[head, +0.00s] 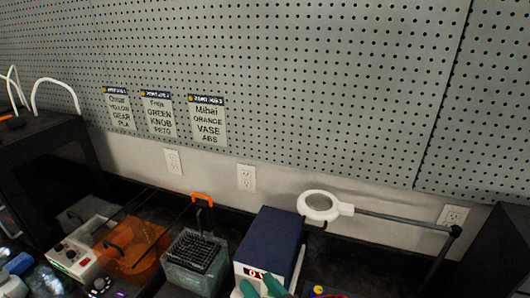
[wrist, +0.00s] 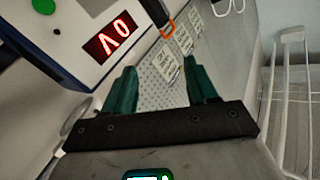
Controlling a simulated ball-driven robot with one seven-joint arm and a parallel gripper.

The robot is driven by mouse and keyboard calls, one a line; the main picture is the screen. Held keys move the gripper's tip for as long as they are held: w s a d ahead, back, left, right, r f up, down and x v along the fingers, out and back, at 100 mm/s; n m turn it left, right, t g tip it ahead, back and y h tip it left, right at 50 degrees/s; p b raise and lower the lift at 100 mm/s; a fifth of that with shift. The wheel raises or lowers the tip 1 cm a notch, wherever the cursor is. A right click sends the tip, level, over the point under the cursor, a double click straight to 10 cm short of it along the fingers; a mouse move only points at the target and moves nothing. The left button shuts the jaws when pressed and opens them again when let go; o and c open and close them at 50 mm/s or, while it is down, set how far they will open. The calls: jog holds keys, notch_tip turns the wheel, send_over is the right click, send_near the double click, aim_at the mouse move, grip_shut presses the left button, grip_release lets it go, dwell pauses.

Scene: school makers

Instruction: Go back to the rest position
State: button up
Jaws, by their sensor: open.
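My gripper (head: 260,288) shows at the bottom edge of the head view, with two green fingertips in front of a blue box with a red display (head: 270,243). In the wrist view my gripper (wrist: 162,88) has its two teal fingers spread wide, with nothing between them. Through the gap I see the pegboard and the paper cards. The rest of my arm is outside the head view.
A white magnifier lamp (head: 319,205) on a grey arm reaches over the right of the bench. A glass tank with a dark rack (head: 193,262), an orange transparent cover (head: 131,247) and a white control box (head: 77,252) stand to the left. A pegboard wall (head: 300,90) bounds the back.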

jog(key=s+d+f+m+g+h, duration=0.1)
jog(key=s+d+f+g+h, duration=0.2)
jog(key=s+d, duration=0.5)
jog(key=s+d+f+m+g+h, duration=0.1)
jog(key=s+d+g+h, duration=0.4)
jog(key=d, duration=0.5)
jog(key=s+d+f+g+h, duration=0.2)
jog(key=s+d+h, duration=0.1)
jog(key=s+d, duration=0.6)
jog(key=s+f+g+b, duration=0.1)
jog(key=s+f, duration=0.1)
jog(key=f, duration=0.1)
jog(key=s+f+g+b, duration=0.1)
jog(key=s+f+b, duration=0.1)
jog(key=s+f, duration=0.1)
jog(key=s+d+f+m+g+b, duration=0.1)
jog(key=s+f, duration=0.2)
jog(key=f, duration=0.1)
jog(key=shift+d+f+b, duration=0.1)
jog(key=shift+f+b, duration=0.25)
jog(key=shift+s+f+g, duration=0.2)
jog(key=shift+s+g, duration=0.1)
jog(key=shift+g, duration=0.1)
